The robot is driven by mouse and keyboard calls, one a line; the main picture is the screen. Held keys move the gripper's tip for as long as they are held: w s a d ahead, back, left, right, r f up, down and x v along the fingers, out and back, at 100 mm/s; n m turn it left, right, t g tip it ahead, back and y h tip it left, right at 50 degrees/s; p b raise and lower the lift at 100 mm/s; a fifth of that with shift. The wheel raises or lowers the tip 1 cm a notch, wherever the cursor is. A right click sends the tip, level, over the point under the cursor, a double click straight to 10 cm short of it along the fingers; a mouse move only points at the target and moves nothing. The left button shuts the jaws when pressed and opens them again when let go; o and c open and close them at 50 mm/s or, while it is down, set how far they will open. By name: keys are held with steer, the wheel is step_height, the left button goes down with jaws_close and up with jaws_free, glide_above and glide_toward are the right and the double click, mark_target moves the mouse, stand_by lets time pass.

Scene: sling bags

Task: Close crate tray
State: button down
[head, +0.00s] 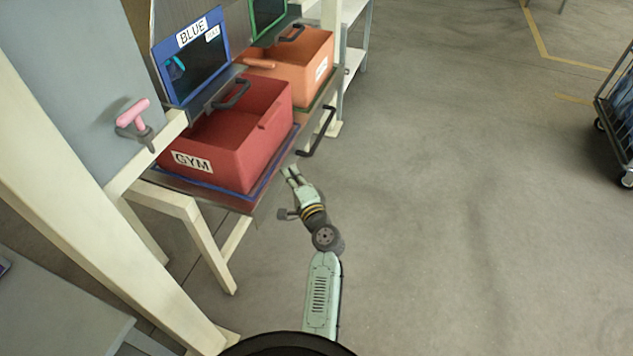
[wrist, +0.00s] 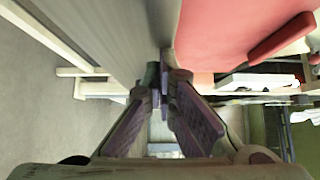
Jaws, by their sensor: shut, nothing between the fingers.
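The crate tray (head: 222,199) is a flat grey-brown board standing out from the frame, with a dark bar handle (head: 318,132) on its front edge. A red crate (head: 236,150) labelled GYM and an orange crate (head: 300,65) sit on it. My gripper (head: 288,171) is shut and empty, close to the tray's front edge on the near side of the handle. Whether it touches the edge I cannot tell. In the wrist view the gripper's fingertips (wrist: 163,88) meet close to a grey surface, with the red crate (wrist: 235,30) at the upper right.
A blue-framed BLUE sign panel (head: 190,58) stands behind the red crate. A pink-handled thing (head: 132,115) is on the grey panel at left. A cream post (head: 90,190) stands at the near left. The floor to the right is clear up to a dark cart (head: 620,120).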

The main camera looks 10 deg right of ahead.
steer(key=w+a, duration=0.3)
steer(key=a, duration=0.2)
steer(key=w+a+p, duration=0.1)
steer(key=w+a, duration=0.2)
steer(key=a, duration=0.2)
steer(key=w+a, duration=0.4)
steer(key=a, duration=0.1)
steer(key=shift+r+p, duration=0.1)
steer(key=shift+p, duration=0.2)
